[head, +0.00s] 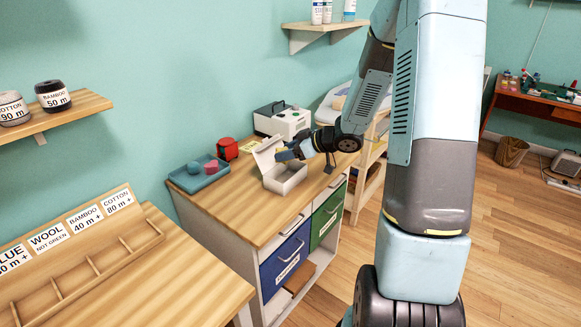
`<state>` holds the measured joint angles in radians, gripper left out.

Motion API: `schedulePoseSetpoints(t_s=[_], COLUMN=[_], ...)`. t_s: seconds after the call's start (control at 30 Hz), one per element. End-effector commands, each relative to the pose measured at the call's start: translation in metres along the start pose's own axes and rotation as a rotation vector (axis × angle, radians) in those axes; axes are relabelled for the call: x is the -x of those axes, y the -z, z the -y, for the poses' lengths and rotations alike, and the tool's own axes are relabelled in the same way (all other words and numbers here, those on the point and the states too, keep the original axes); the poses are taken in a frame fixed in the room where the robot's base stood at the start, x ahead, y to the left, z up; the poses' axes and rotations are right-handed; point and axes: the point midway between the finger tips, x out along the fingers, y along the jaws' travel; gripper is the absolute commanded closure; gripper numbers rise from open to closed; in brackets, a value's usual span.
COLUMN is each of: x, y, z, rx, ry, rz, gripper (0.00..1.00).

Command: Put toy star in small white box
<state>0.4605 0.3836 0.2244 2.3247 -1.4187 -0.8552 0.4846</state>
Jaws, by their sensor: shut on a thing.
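The small white box (285,184) stands on the wooden top of the cabinet, with its lid raised at the back left. My gripper (284,156) is over the box's opening, close to the raised lid. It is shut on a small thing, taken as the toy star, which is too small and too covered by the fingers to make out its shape. The inside of the box is mostly hidden by its walls and my gripper.
A blue tray (187,182) with a pink and a teal piece lies left of the box. A red object (228,149) and a white machine (283,120) stand behind. The cabinet top (236,208) is clear in front. A sorting rack (75,275) is at the left.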

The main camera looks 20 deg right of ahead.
Motion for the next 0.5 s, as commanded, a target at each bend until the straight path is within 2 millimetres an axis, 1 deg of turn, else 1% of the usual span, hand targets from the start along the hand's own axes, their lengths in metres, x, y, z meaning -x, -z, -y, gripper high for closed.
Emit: schedulePoseSetpoints(t_s=[0.03,0.3,0.5], x=[-0.005,-0.031,-0.042], y=[-0.003,-0.029,-0.040], z=[-0.009,-0.034,-0.046], rx=[-0.001,-0.001,0.000], ry=[0.001,0.003,0.002], rz=[0.000,0.001,0.000], gripper=[0.70,0.70,0.70])
